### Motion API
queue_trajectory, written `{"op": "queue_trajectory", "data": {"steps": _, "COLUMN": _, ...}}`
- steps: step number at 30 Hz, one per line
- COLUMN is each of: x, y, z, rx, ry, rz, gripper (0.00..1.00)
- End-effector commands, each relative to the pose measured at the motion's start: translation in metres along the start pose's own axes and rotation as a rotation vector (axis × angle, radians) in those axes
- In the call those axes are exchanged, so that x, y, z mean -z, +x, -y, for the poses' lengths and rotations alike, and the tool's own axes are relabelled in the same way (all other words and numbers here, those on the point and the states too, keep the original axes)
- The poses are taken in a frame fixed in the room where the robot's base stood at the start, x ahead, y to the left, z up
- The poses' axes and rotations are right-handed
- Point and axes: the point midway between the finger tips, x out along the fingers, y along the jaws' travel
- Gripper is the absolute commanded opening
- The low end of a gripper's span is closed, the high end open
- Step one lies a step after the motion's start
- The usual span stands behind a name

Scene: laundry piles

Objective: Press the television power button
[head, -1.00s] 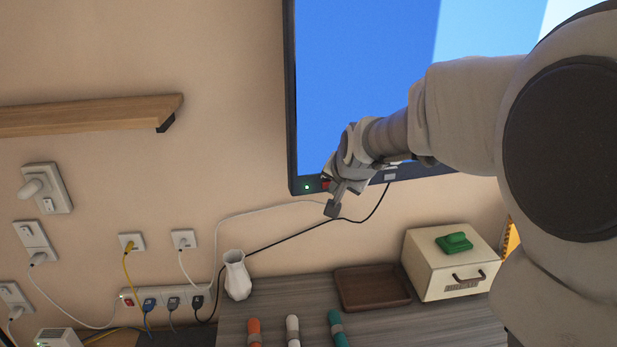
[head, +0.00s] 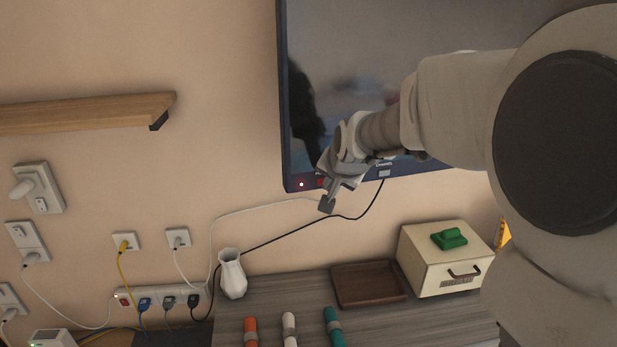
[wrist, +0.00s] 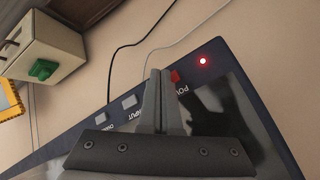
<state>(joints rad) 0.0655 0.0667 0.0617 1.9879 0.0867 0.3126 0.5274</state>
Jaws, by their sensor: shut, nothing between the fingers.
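The television (head: 340,90) hangs on the wall with a dark, reflective screen. At its lower left corner a small indicator light (head: 302,184) glows, and it shows red in the wrist view (wrist: 203,61). The red power button (head: 320,182) is just right of the light; in the wrist view the red button (wrist: 175,76) is beside the fingertips, above partly hidden "POW" lettering. My gripper (head: 326,204) is shut and empty at the television's lower edge. In the wrist view the gripper (wrist: 160,74) is right against or very near the button; I cannot tell if they touch.
An INPUT button (wrist: 129,102) and another button sit along the bezel. Below are a white vase (head: 232,274), a brown tray (head: 368,285) and a cream box (head: 447,262) with a green item on top. Cables run along the wall to a power strip (head: 160,300).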

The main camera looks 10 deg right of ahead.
Motion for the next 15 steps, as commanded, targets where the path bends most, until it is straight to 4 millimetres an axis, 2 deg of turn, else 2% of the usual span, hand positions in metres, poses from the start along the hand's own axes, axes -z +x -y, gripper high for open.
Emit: {"op": "queue_trajectory", "data": {"steps": 15, "x": -0.0064, "y": -0.0076, "z": -0.0069, "rx": 0.000, "ry": 0.002, "rz": 0.000, "gripper": 0.00}}
